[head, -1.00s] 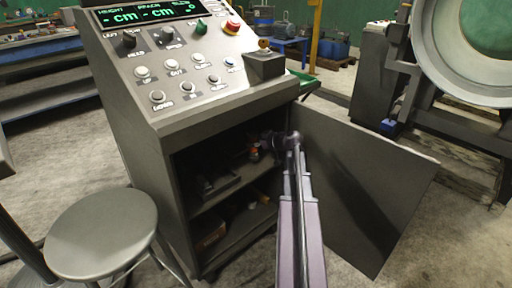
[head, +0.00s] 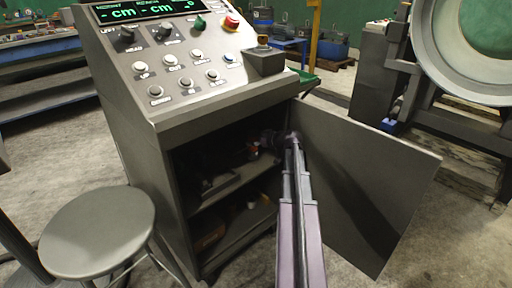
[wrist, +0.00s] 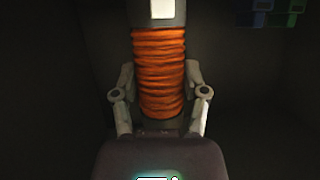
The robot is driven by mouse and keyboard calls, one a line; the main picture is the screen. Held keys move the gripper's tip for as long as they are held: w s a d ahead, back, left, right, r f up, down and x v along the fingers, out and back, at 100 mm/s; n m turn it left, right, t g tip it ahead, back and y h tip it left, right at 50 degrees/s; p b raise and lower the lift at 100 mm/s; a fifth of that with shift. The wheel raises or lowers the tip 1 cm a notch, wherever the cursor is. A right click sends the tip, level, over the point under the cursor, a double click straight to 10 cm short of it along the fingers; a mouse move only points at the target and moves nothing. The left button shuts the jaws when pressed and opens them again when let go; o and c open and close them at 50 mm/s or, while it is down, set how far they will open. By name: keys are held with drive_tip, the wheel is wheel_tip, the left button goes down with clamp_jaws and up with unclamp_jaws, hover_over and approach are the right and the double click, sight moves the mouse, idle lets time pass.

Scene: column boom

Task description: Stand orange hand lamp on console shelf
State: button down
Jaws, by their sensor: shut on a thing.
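The orange hand lamp (wrist: 160,75) has a ribbed orange grip between dark end parts and a pale patch near the top. It stands upright in the wrist view, and my gripper (wrist: 160,105) is shut on its orange grip, one finger at each side. In the head view my gripper (head: 262,148) reaches into the open console cabinet (head: 230,115), above the middle shelf (head: 222,192). A small red spot at the gripper shows there, but the lamp is mostly dark. Whether the lamp's base touches the shelf is hidden.
The cabinet door (head: 365,185) stands open to the right of my arm. A dark flat object (head: 218,186) lies on the shelf, left of the gripper. Blue and green items (wrist: 270,12) show at the wrist view's upper right. A stool (head: 97,232) stands at left.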

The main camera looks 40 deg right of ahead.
drive_tip(key=shift+f+b, duration=0.45)
drive_tip(key=shift+f, duration=0.3)
drive_tip(key=shift+f, duration=0.1)
drive_tip(key=shift+c, duration=0.6)
unclamp_jaws()
drive_tip(key=shift+s+d+r+p, duration=0.1)
drive_tip(key=shift+s+r+p, duration=0.2)
drive_tip(key=shift+s+r, duration=0.15)
drive_tip(key=p+v, duration=0.4)
drive_tip(key=v, duration=0.7)
drive_tip(key=shift+f, duration=0.15)
